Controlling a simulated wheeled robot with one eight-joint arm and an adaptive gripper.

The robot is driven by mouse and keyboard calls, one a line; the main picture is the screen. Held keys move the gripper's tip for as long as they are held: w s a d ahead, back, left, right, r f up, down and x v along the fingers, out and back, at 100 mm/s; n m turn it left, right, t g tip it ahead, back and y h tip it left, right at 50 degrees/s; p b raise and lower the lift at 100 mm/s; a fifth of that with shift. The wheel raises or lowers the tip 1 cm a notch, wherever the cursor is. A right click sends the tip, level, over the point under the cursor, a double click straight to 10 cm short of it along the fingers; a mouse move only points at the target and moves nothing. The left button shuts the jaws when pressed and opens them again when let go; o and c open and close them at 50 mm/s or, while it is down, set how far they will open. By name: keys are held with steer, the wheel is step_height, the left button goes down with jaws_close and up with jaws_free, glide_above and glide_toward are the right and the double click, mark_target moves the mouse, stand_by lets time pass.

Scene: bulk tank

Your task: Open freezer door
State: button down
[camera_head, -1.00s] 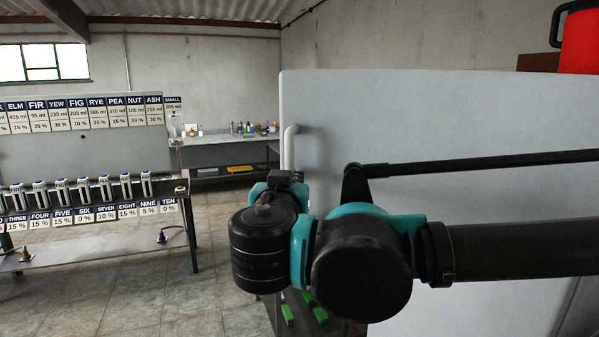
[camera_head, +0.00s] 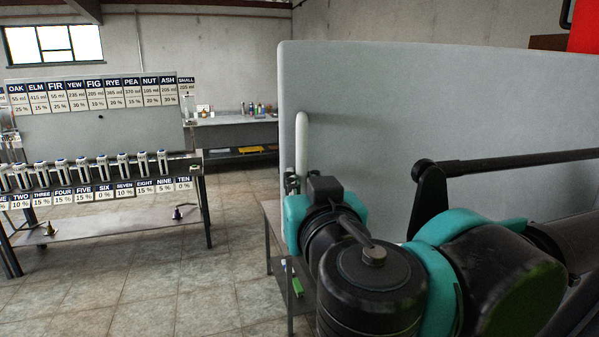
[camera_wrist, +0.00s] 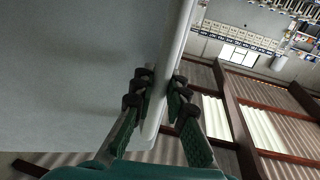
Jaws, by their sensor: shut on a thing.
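The freezer door (camera_head: 375,100) is a large pale grey panel on the right of the head view; it also fills the left of the wrist view (camera_wrist: 70,70). Its white vertical bar handle (camera_head: 302,145) is near its left edge. In the wrist view, my gripper (camera_wrist: 160,95) has its dark fingers on both sides of the handle (camera_wrist: 178,40), shut on it near the handle's end. In the head view, my gripper (camera_head: 292,184) is at the lower part of the handle, mostly hidden behind my wrist. I cannot tell whether the door is ajar.
A dispenser rack (camera_head: 95,175) with labelled cards stands at the left. A side table (camera_head: 235,120) with bottles is at the back. A low stand (camera_head: 270,235) with green items is beside my wrist. The tiled floor (camera_head: 170,275) between is clear.

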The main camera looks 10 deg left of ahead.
steer(key=shift+n+y, duration=0.4)
steer(key=shift+y, duration=0.2)
steer(key=shift+a+v, duration=0.2)
steer(key=shift+v, duration=2.15)
steer(key=shift+s+r, duration=0.15)
steer(key=c, duration=1.5)
jaws_free()
step_height(320, 180, up, 10)
